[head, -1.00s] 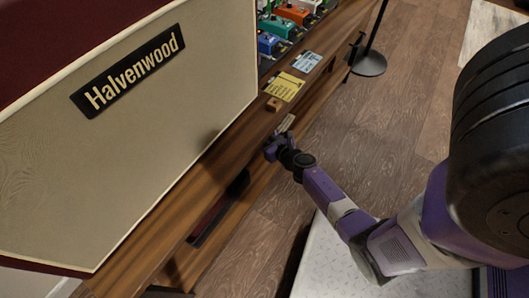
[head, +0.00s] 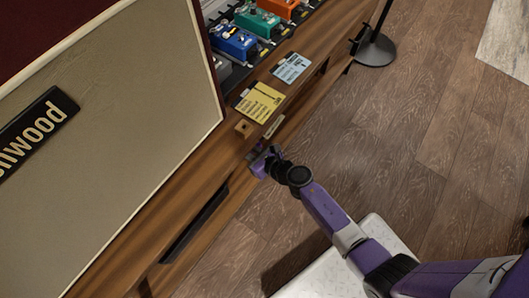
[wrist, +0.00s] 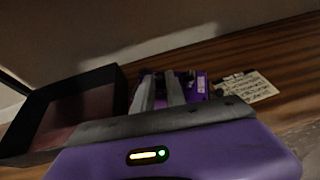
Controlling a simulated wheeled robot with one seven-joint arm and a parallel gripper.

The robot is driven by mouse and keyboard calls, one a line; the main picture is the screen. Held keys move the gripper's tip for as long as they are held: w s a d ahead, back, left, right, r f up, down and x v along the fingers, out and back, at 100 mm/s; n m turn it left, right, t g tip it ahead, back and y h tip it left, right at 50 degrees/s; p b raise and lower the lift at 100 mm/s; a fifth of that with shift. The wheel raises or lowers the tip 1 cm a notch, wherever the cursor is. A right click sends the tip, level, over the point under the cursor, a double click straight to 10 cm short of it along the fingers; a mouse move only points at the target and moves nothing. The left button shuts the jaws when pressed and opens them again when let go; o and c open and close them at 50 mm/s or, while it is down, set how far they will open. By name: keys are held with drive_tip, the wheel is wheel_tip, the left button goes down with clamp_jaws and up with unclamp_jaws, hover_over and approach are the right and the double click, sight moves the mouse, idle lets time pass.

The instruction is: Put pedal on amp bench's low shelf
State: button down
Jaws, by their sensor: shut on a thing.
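My gripper (wrist: 172,92) is shut on a small purple pedal (wrist: 200,84), which shows just beyond the fingers in the wrist view. The amp (head: 130,130) stands on the bench top.
Several pedals (head: 235,40), a yellow card (head: 260,103) and a blue card (head: 291,67) are on the bench top. A stand base (head: 374,50) is on the floor.

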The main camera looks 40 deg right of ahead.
drive_tip(key=f+b, duration=0.4)
drive_tip(key=f, duration=0.1)
drive_tip(key=shift+d, duration=0.2)
drive_tip(key=shift+a+f+b, duration=0.1)
drive_tip(key=shift+f+b, duration=1.95)
drive_tip(key=shift+f, duration=0.35)
drive_tip(key=shift+f, duration=0.15)
drive_tip(key=c, duration=1.4)
unclamp_jaws()
drive_tip(key=shift+o, duration=0.2)
